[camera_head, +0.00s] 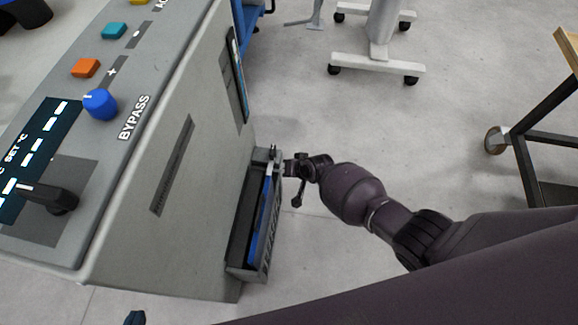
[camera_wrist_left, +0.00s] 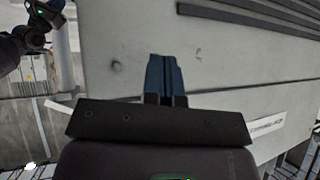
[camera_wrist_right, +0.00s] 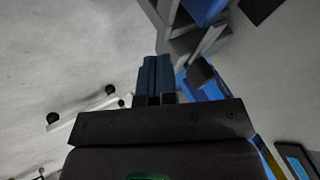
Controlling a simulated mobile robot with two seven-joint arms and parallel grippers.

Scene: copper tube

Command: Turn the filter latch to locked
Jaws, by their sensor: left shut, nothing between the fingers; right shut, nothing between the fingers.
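The filter housing (camera_head: 270,215) with a blue filter (camera_head: 262,225) sits low on the right side of the grey machine. My right arm reaches its upper end from the right. My right gripper is shut and empty; its fingers (camera_wrist_right: 155,78) show in the right wrist view beside grey and blue parts. A dark lever-like part (camera_head: 297,198) hangs by the wrist; I cannot tell whether it is the latch, nor its position. My left gripper is shut and empty; only its dark blue tips (camera_head: 135,317) show at the bottom edge, and its fingers (camera_wrist_left: 165,78) face a grey panel.
The machine's sloped top (camera_head: 110,120) carries a blue knob (camera_head: 99,104), buttons, a display and a black lever (camera_head: 55,198). A white wheeled stand (camera_head: 378,60) is behind, and a dark wheeled cart (camera_head: 535,135) at right. The floor between is clear.

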